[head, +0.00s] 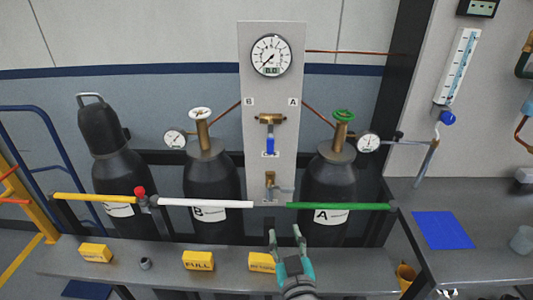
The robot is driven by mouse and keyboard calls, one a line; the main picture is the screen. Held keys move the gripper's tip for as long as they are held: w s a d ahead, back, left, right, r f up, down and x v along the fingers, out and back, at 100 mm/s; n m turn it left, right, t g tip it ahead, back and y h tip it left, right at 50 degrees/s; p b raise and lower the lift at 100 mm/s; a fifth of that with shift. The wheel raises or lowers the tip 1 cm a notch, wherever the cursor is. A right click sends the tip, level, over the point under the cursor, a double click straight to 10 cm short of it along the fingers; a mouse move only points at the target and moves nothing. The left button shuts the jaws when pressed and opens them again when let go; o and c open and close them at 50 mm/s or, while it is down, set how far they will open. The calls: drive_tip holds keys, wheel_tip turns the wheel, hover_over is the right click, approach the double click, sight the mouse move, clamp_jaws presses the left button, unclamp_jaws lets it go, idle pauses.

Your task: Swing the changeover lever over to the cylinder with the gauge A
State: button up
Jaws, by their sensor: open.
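The changeover lever (270,146) has a blue handle hanging straight down from a brass valve on the grey panel (250,50). The panel is marked B on its left and A on its right. Cylinder A (325,180) is dark with a green handwheel and stands right of the panel; its round gauge (368,142) is at its upper right. Cylinder B (210,180) has a white handwheel and stands left, with a gauge (174,139) beside it. My gripper (286,234) is open and empty, low in front of the panel, below the lever and apart from it.
A green bar (340,206) and a white bar (205,203) cross in front of the cylinders. A lower brass valve (270,186) sits under the lever. Yellow blocks (198,260) lie on the front bench. A capped cylinder (118,160) stands at left.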

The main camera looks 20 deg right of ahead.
sight(270, 145)
drive_tip(key=w+a+r+m+h, duration=0.1)
drive_tip(key=w+r+m, duration=0.1)
drive_tip(key=w+r, duration=0.35)
drive_tip(key=w+a+r+m+h, duration=0.1)
drive_tip(key=w+r+m+h, duration=0.1)
drive_tip(key=r, duration=0.7)
drive_tip(key=x, duration=1.1)
drive_tip(key=shift+d+f, duration=0.1)
drive_tip(key=shift+f, duration=0.05)
clamp_jaws()
